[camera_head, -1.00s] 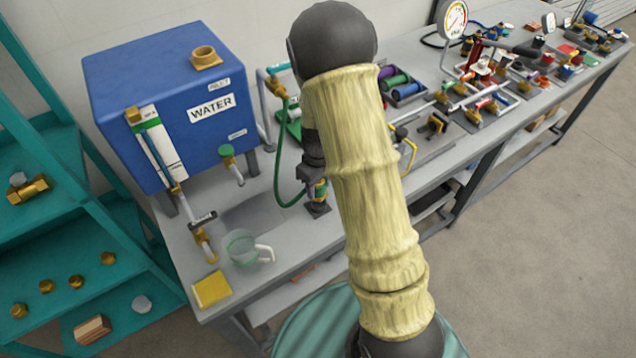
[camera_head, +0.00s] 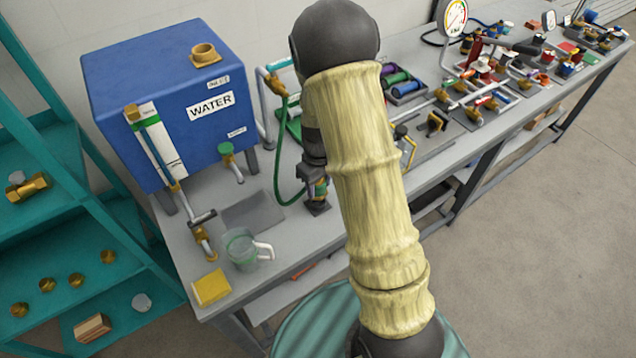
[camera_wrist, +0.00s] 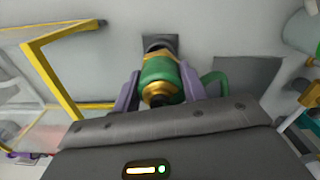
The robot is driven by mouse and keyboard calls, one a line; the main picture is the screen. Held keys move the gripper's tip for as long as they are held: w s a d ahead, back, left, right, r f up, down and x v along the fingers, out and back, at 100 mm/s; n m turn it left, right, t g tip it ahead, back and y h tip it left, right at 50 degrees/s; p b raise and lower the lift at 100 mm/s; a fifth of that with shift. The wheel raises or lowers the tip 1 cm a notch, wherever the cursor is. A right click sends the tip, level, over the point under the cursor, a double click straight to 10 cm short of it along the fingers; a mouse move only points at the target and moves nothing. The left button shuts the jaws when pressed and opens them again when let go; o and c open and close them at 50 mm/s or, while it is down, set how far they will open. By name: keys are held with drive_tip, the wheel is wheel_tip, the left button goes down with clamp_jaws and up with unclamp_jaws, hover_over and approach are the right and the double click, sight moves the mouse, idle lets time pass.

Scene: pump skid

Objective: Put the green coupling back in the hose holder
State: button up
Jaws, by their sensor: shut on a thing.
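The green coupling (camera_wrist: 160,80), with brass ends, sits between the two purple fingers of my gripper (camera_wrist: 158,92) in the wrist view. My gripper is shut on it. In the head view the coupling (camera_head: 319,188) shows small below my dark wrist, with my gripper (camera_head: 313,178) around its upper part. The hose holder, a dark square foot with a round dark socket, is directly beyond the coupling's far end in the wrist view (camera_wrist: 160,42). Its foot also shows on the bench in the head view (camera_head: 318,209). I cannot tell whether the coupling's end is inside the socket.
The green hose (camera_head: 279,170) loops from the pipe beside the blue water tank (camera_head: 165,100) toward the coupling. A clear jug (camera_head: 240,250) and yellow sponge (camera_head: 211,288) are at the front left. A yellow frame (camera_wrist: 55,75) with a clear panel stands left in the wrist view.

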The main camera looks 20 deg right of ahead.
drive_tip(key=shift+f+b, duration=1.25)
drive_tip(key=shift+f, duration=0.5)
idle(0.8)
drive_tip(key=o, duration=1.3)
drive_tip(key=shift+c, duration=0.2)
drive_tip(key=shift+r, duration=0.15)
wheel_tip(320, 180, up, 17)
drive_tip(key=shift+b, duration=0.45)
drive_tip(key=s+f+m+t, duration=0.2)
drive_tip(key=s+m, duration=0.3)
drive_tip(key=s, duration=0.9)
drive_tip(key=shift+a+f+m+t, duration=0.15)
drive_tip(key=shift+f+m+t, duration=0.2)
drive_tip(key=shift+f, duration=0.2)
